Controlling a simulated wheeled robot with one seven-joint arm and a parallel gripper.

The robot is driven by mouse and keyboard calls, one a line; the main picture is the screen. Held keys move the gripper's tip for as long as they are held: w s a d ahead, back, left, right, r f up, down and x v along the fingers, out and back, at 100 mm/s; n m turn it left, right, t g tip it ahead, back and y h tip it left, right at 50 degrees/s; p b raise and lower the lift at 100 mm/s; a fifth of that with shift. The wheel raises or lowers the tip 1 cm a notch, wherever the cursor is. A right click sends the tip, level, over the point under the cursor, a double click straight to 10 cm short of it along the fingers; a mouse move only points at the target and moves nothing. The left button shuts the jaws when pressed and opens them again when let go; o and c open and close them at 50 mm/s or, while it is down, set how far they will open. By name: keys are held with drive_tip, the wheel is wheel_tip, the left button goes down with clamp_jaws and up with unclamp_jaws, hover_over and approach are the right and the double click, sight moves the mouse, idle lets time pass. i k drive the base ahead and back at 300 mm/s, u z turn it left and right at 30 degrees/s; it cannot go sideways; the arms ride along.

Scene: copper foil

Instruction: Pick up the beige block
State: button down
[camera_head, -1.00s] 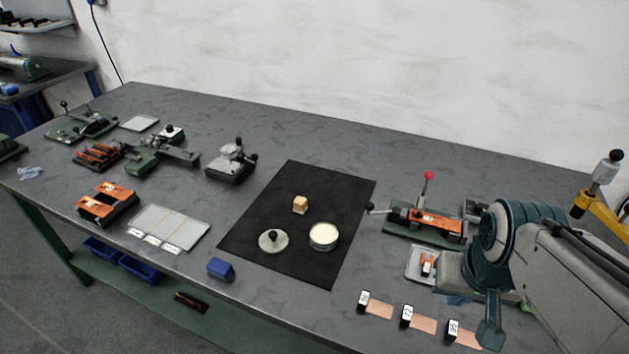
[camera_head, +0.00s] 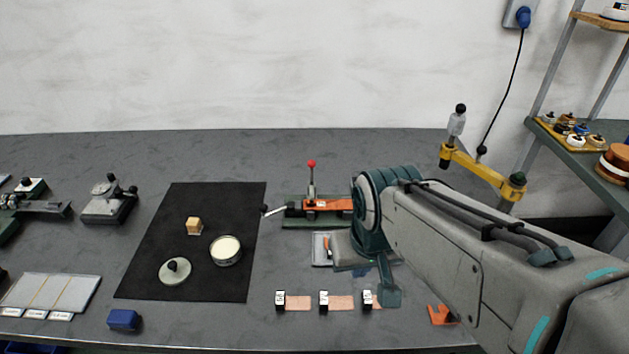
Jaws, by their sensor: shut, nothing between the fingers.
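The beige block (camera_head: 194,226) is a small cube on the black mat (camera_head: 150,275), left of the middle of the view. It stands just behind a round grey lid with a black knob (camera_head: 175,271) and left of a round dish with pale contents (camera_head: 226,250). My gripper (camera_head: 389,294) hangs under my teal wrist, well to the right of the mat and far from the block. It is shut and empty, and is partly hidden by my arm. The block is fully in view, with nothing touching it from above.
A red-knobbed tool with an orange part (camera_head: 311,198) stands between the mat and my wrist. A blue block (camera_head: 124,319) is at the front left. A yellow-armed stand (camera_head: 485,170) is behind my arm.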

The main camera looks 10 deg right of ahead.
sight(194, 225)
drive_tip(key=k, duration=1)
drive_tip(key=u, duration=1.55)
drive_tip(key=i, duration=1.15)
drive_tip(key=z, duration=1.3)
